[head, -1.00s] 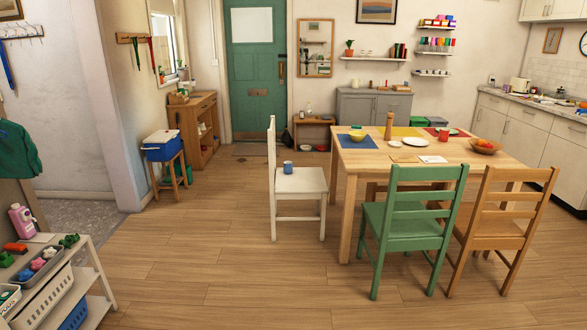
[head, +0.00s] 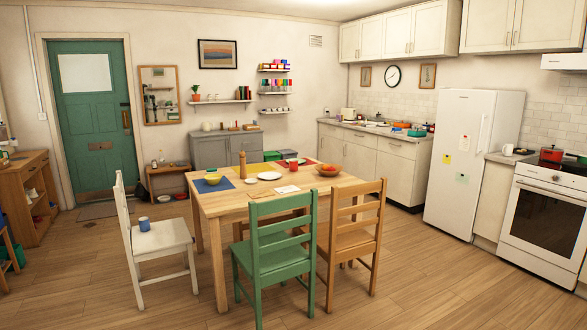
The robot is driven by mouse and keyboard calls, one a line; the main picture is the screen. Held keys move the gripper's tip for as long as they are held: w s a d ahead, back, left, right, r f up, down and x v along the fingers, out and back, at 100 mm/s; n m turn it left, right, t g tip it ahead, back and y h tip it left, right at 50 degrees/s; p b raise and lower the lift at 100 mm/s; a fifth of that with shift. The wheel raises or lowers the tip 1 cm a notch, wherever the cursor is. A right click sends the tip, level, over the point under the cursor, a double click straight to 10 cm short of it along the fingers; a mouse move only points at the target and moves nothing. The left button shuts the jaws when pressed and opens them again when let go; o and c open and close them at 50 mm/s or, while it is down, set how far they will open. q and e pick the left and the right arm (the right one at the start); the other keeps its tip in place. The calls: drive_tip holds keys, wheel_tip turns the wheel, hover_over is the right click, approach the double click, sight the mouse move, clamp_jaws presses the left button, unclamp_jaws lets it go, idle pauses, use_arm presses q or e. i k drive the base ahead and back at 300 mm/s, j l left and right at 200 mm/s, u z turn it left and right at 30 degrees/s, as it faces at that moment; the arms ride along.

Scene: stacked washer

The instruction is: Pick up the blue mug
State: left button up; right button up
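The blue mug (head: 144,224) stands upright on the seat of the white chair (head: 165,239), at the left side of the dining table. It is small in the head view and some distance away across the floor. Neither of my grippers shows in the head view.
The wooden table (head: 240,198) holds a yellow bowl, plates, a red mug and a fruit bowl. A green chair (head: 270,240) and a brown chair (head: 352,228) stand at its front. The floor at the front left (head: 80,285) is clear.

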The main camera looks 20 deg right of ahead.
sight(144, 224)
drive_tip(key=i+j+u, duration=0.2)
drive_tip(key=i, duration=0.35)
drive_tip(key=i+u, duration=0.3)
drive_tip(key=i, duration=2.15)
